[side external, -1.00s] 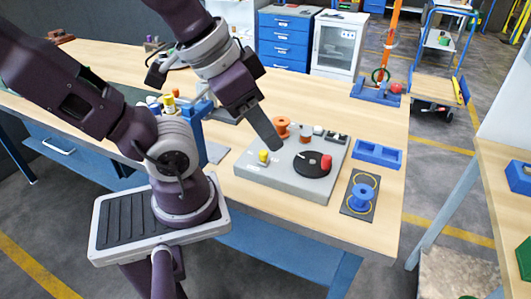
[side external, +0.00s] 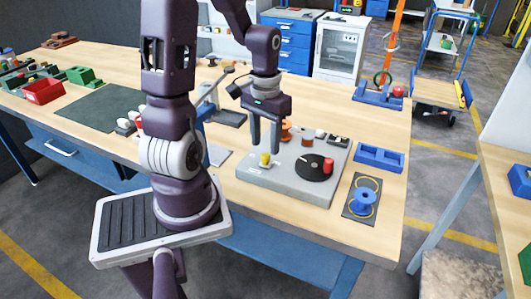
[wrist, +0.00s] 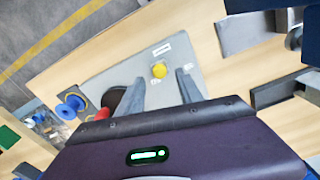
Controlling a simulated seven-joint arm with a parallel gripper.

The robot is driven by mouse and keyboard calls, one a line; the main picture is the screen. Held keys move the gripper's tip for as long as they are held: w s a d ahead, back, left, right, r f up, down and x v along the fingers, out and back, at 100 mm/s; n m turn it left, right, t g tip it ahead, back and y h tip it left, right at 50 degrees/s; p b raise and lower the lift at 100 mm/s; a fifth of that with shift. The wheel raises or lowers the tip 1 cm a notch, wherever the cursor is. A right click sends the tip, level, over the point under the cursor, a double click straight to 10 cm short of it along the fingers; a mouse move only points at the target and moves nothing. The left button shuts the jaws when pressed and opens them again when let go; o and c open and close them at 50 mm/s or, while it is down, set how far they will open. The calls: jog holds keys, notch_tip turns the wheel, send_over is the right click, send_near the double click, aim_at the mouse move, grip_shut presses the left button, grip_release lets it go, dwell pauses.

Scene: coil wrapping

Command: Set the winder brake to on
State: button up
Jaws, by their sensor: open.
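The winder (side external: 290,186) is a grey base plate on the wooden bench, with a black round turntable (side external: 309,168) and a red knob (side external: 328,165) on it. A small yellow knob (side external: 265,159) stands near its front left; it also shows in the wrist view (wrist: 159,70), with small labels beside it that I cannot read. Which knob is the brake is not clearly marked in view. My gripper (side external: 264,150) points down over the left part of the plate, close to the yellow knob. In the wrist view its fingers (wrist: 160,88) are apart, with the yellow knob seen between and beyond them.
Orange spools (side external: 286,130) stand at the plate's back edge. A blue tray (side external: 380,158) and a blue spool (side external: 362,197) on a dark mat lie to the right. A blue stand with a lever (side external: 205,115) is to the left.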

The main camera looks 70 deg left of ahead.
aim_at(266, 154)
notch_tip(266, 154, down, 4)
jog(key=shift+f, duration=0.15)
grip_shut()
dwell(1.4)
